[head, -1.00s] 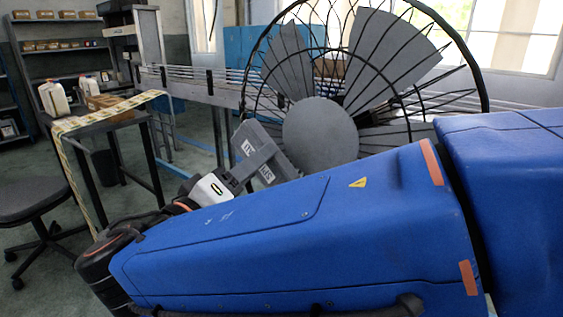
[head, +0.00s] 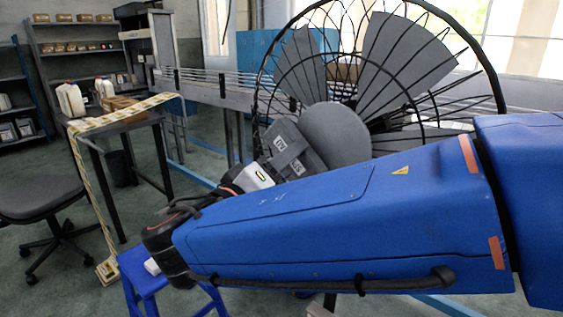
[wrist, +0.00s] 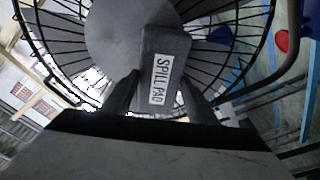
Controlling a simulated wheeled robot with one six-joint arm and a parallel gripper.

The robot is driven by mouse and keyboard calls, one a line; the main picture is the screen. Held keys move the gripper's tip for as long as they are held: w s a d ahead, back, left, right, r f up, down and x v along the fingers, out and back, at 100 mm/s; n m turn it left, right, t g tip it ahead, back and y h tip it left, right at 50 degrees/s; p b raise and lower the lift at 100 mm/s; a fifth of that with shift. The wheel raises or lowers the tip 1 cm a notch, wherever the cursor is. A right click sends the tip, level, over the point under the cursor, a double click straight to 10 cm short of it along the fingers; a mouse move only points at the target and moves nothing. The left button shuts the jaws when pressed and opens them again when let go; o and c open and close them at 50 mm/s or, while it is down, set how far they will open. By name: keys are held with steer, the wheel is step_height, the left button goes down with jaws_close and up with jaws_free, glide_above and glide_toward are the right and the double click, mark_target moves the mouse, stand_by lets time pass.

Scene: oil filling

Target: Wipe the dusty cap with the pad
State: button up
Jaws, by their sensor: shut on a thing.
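A grey spill pad (head: 292,148) with a white label is in my gripper, in front of a large black caged fan (head: 377,52). In the wrist view the pad (wrist: 165,60) sits between the two dark fingers of my gripper (wrist: 160,98), which is shut on it. Beyond the pad is the fan's round grey hub (wrist: 115,30); whether the pad touches it I cannot tell.
A blue stool (head: 140,268) stands low at the left, close to my arm. An office chair (head: 40,200) stands at the far left. A red thing (wrist: 282,40) shows at the wrist view's right.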

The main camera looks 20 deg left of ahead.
mark_target(291, 141)
steer(key=shift+x, duration=0.95)
stand_by(0.9)
steer(key=shift+d+f, duration=0.1)
steer(key=shift+d, duration=0.1)
steer(key=shift+s+d, duration=0.75)
steer(key=shift+d, duration=1.05)
steer(key=shift+s+d, duration=0.75)
steer(key=shift+d, duration=1)
steer(key=shift+s+d, duration=0.75)
steer(key=shift+d, duration=1.05)
steer(key=shift+w+r, duration=0.1)
steer(key=shift+r, duration=0.85)
steer(key=shift+w+a, duration=0.75)
steer(key=shift+a, duration=1.05)
steer(key=shift+w+a, duration=0.7)
steer(key=shift+a, duration=1.1)
steer(key=shift+w+a, duration=0.75)
steer(key=shift+a, duration=1.05)
steer(key=shift+w+r, duration=0.1)
steer(key=shift+r, duration=0.75)
steer(key=shift+s+d, duration=0.3)
steer(key=shift+d, duration=0.35)
steer(key=shift+s+d, duration=0.25)
steer(key=shift+d, duration=0.35)
steer(key=shift+s+d, duration=0.3)
steer(key=shift+d, duration=0.35)
